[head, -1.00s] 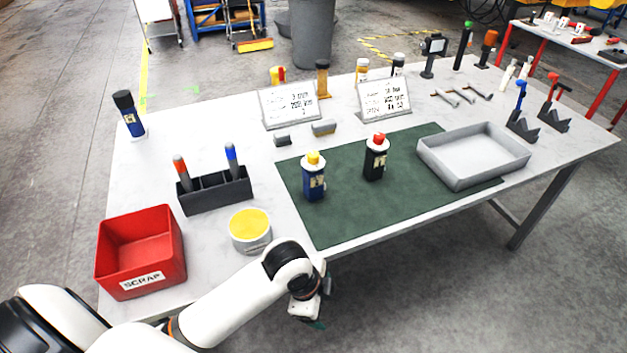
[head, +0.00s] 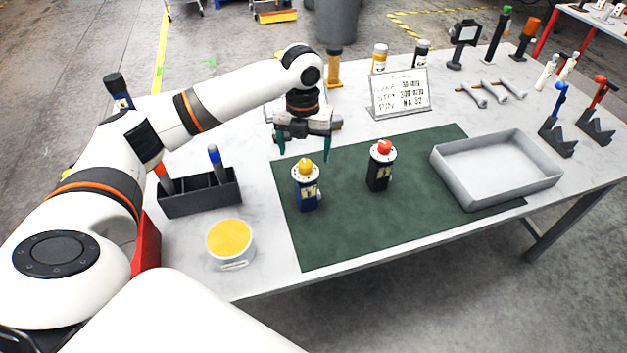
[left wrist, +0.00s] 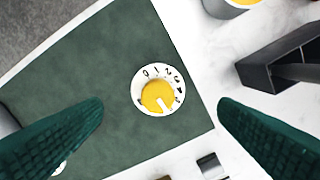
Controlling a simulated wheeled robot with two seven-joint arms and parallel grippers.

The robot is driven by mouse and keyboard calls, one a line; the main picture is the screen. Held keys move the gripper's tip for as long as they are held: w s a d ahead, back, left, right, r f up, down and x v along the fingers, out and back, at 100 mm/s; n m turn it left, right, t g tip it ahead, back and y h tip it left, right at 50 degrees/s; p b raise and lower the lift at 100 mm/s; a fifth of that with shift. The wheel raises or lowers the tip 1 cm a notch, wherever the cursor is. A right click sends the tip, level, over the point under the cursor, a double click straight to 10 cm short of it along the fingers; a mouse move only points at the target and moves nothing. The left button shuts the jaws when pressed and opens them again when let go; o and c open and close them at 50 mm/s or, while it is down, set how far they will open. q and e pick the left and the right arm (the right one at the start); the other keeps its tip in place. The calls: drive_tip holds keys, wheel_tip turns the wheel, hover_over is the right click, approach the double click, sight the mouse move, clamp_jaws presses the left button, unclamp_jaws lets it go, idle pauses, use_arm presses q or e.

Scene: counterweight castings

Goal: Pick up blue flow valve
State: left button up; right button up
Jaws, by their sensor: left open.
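The blue flow valve (head: 306,193) stands upright on the green mat (head: 420,220), with a yellow knob on top. In the left wrist view I look down on its white numbered dial and yellow knob (left wrist: 158,96), which lie between my fingers in the picture. My left gripper (head: 304,152) is open and empty, above and a little behind the valve in the head view, not touching it. Its two green fingers frame the dial in the left wrist view (left wrist: 160,107). A black valve with a red knob (head: 380,170) stands upright to the right. My right gripper is not in view.
A grey tray (head: 447,180) sits at the mat's right. A dark holder (head: 200,196) with pens and a round yellow-topped tub (head: 230,243) stand to the left. A sign (head: 400,93) stands behind. The mat in front of the valve is clear.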

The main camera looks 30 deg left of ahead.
sight(306, 176)
use_arm(q)
drive_tip(key=f, duration=0.1)
drive_tip(key=s+f, duration=0.1)
drive_tip(key=f, duration=0.1)
drive_tip(key=shift+s+f+p, duration=0.2)
drive_tip(key=shift+f+p, duration=0.05)
drive_tip(key=shift+p, duration=0.15)
drive_tip(key=f+p, duration=0.1)
drive_tip(key=w+f, duration=0.1)
drive_tip(key=f, duration=0.1)
drive_tip(key=shift+w+d+f+p, duration=0.15)
drive_tip(key=shift+w+f+p, duration=0.05)
drive_tip(key=shift+f+p, duration=0.15)
wheel_tip(306, 176, down, 2)
drive_tip(key=shift+f, duration=0.2)
drive_tip(key=c, duration=1.4)
drive_tip(key=shift+c, duration=0.3)
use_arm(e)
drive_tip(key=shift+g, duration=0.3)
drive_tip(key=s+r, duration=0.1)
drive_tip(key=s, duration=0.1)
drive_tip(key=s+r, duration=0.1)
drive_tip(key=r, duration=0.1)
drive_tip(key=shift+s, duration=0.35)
use_arm(q)
drive_tip(key=shift+r, duration=0.1)
